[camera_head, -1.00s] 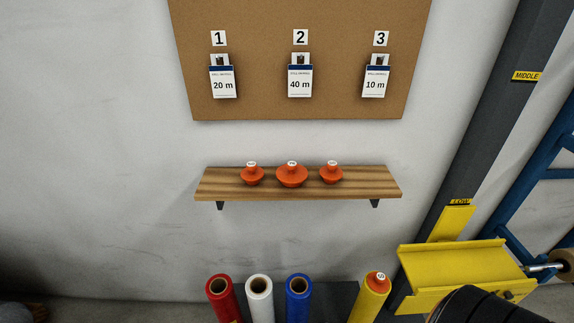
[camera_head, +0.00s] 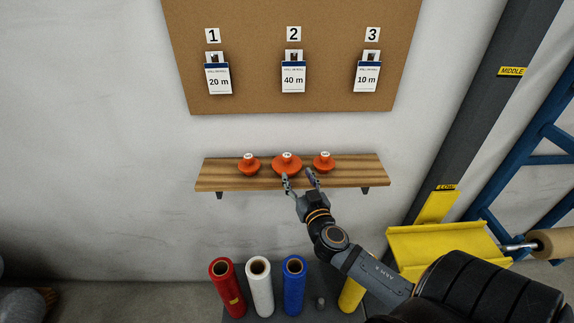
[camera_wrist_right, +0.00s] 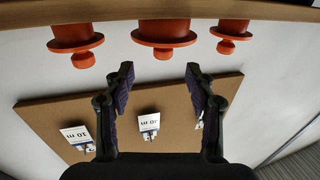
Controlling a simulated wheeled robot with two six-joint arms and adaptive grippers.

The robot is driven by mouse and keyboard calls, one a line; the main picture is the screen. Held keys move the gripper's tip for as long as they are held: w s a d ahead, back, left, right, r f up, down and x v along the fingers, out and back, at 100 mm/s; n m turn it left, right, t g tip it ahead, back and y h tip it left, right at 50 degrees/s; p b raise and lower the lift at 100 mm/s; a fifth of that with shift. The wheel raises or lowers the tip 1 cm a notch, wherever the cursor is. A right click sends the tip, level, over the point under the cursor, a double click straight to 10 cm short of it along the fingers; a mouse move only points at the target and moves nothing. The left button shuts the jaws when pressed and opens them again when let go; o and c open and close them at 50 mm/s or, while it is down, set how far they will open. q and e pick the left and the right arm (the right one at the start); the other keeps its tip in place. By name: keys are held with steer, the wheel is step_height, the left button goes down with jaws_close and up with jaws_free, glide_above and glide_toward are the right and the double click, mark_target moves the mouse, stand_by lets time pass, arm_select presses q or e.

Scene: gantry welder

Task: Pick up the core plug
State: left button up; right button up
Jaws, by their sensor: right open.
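Three orange core plugs stand in a row on the wooden shelf (camera_head: 215,180): a left one (camera_head: 249,165), a larger middle one (camera_head: 287,164) and a right one (camera_head: 323,162). Their small top labels are too small to read. My right gripper (camera_head: 299,178) is open and empty at the shelf's front, just before the middle plug. In the right wrist view, which is upside down, the middle plug (camera_wrist_right: 165,33) lies beyond and roughly between the spread fingers (camera_wrist_right: 157,80), apart from them. My left gripper is not in view.
Red (camera_head: 224,290), white (camera_head: 259,288), blue (camera_head: 294,286) and yellow (camera_head: 350,295) rolls stand below the shelf. My arm covers the yellow roll's top. A yellow bracket (camera_head: 440,242) and dark column are at right. A corkboard (camera_head: 250,95) with numbered cards hangs above.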

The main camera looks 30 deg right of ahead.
mark_target(288, 160)
steer(key=p+x, duration=0.1)
steer(key=x, duration=0.3)
steer(key=shift+w, duration=0.2)
steer(key=shift+w+r, duration=0.1)
steer(key=w+p, duration=0.1)
steer(key=w+r+p, duration=0.1)
steer(key=p, duration=0.1)
steer(key=shift+w+d+r, duration=0.2)
steer(key=shift+w+d+f, duration=0.15)
steer(key=shift+w+f, duration=0.05)
steer(key=shift+w, duration=0.35)
steer(key=shift+w+d+f, duration=0.1)
steer(key=shift+w+f, duration=0.1)
steer(key=shift+w, duration=0.35)
steer(key=shift+w+f, duration=0.15)
steer(key=shift+w, duration=0.05)
steer(key=shift+s, duration=0.2)
steer(key=shift+c, duration=1.3)
jaws_close()
